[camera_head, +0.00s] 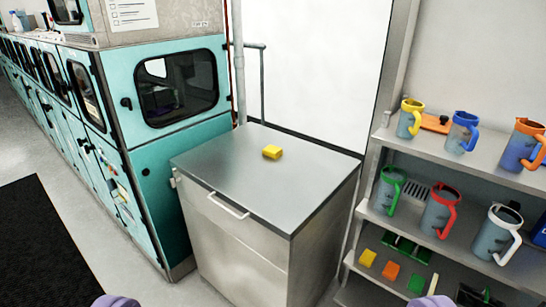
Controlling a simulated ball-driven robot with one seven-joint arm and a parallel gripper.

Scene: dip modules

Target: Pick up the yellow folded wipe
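The yellow folded wipe (272,152) lies on top of a grey metal cabinet (230,165), near the middle of its top and toward the back. It looks like a small, thick yellow block. Nothing touches it. Two purple rounded parts show at the bottom edge of the picture, one left and one right of centre, and look like the tips of my gripper (275,302). They are wide apart with nothing seen between them, well short of the cabinet.
A shelf unit (440,158) on the right holds several jugs with coloured handles and small coloured blocks, one yellow (367,258). A teal machine (170,140) stands left of the cabinet. A black mat (40,245) lies on the floor at left. The cabinet top is otherwise clear.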

